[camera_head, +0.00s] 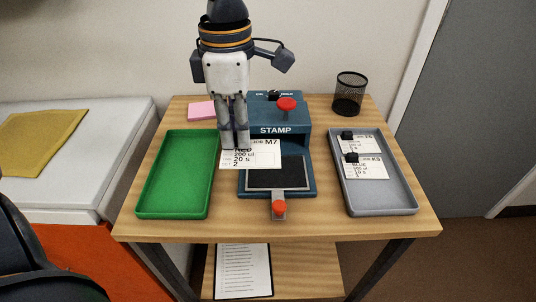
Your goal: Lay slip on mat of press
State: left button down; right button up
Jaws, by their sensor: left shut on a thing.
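The white slip (262,158) has "M7" and "200 ul" printed on it. My left gripper (236,142) points down and is shut on the slip near its upper left part, hiding some of the print. The blue stamp press (300,128) stands mid-table with a red knob on top. Its dark mat (278,176) lies in front of the stamp block, bare where it shows. The slip covers the mat's back left corner in the picture, overlapping its left edge; I cannot tell whether they touch. My right gripper is not in view.
A green tray (143,210), empty, stands left of the press. A grey tray (395,203) at right holds two slips with black clips (365,168). A red-knobbed tab (279,207) sticks out at the press's front. A pink pad (201,111) and mesh cup (349,94) stand behind.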

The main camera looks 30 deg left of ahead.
pick_arm(q)
jog(key=w+f, duration=0.2)
jog(key=w, duration=0.1)
jog(key=w+f, duration=0.1)
jog(key=f, duration=0.1)
jog(key=shift+w+d, duration=0.2)
jog(key=shift+d, duration=0.05)
jog(key=w+f, duration=0.1)
jog(key=f+b, duration=0.1)
jog(key=f, duration=0.1)
jog(key=w+f, duration=0.1)
jog(key=f, duration=0.1)
jog(key=shift+w+d+f, duration=0.15)
jog(key=shift+w+d, duration=0.05)
jog(key=shift+w, duration=0.15)
jog(key=shift+f, duration=0.35)
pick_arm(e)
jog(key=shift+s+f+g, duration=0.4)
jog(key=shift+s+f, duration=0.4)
pick_arm(q)
jog(key=shift+f, duration=0.1)
jog(key=c, duration=1.6)
grip_release()
jog(key=shift+f, duration=0.1)
notch_tip(320, 180, up, 12)
jog(key=shift+r+p, duration=0.2)
jog(key=shift+p, duration=0.1)
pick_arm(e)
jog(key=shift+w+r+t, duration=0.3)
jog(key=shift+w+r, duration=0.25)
